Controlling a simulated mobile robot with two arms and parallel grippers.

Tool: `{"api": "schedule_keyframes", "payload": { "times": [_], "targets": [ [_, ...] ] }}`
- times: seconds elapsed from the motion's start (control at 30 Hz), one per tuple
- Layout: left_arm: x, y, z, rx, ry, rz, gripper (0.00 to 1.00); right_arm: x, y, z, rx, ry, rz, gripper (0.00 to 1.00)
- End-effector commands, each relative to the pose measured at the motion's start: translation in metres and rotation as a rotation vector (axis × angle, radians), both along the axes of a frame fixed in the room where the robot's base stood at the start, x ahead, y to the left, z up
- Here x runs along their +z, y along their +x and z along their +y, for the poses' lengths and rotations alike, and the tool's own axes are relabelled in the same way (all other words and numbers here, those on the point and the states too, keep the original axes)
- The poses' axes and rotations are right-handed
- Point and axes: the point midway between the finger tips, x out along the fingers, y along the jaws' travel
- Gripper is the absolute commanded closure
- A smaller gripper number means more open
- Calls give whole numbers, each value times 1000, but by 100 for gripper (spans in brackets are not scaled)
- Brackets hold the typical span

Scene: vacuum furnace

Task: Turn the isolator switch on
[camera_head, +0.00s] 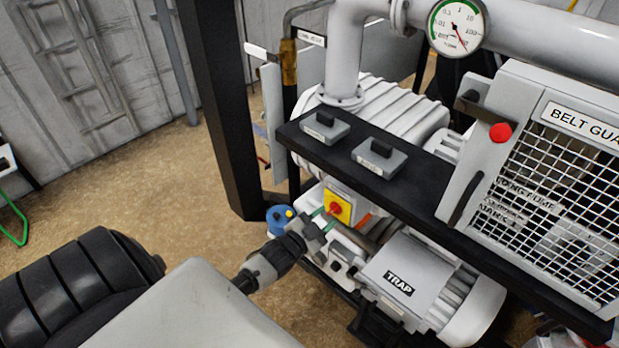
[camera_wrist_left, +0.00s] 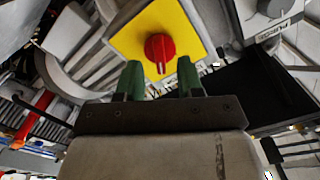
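The isolator switch is a red rotary knob (camera_head: 335,208) on a yellow plate (camera_head: 345,205), on the pump assembly below the black shelf. In the left wrist view the red knob (camera_wrist_left: 160,48) sits on the yellow plate (camera_wrist_left: 190,22), with a pale mark on its lower part. My left gripper (camera_head: 324,221) is close to the knob. The knob lies just beyond the fingertips. I cannot tell whether they touch it. My right gripper is not in view.
The black shelf (camera_head: 400,190) above the switch carries two grey boxes with black handles (camera_head: 380,157). A motor marked TRAP (camera_head: 400,282) is to the right, below a mesh belt guard (camera_head: 550,190). A black post (camera_head: 225,100) stands behind left.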

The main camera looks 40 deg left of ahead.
Motion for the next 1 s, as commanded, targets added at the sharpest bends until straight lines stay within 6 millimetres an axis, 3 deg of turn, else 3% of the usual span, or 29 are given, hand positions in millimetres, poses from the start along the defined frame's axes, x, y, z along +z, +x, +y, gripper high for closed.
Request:
{"api": "schedule_keyframes", "payload": {
  "times": [0.2,0.4,0.6,1.0],
  "targets": [
    [-3,-46,3,-2,1,3,63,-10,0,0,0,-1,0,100],
    [-2,-76,6,0,1,1,63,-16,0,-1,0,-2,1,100],
    [0,-87,7,-1,1,0,63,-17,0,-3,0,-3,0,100],
    [0,-87,7,-1,1,0,63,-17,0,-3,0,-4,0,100]
  ]
}}
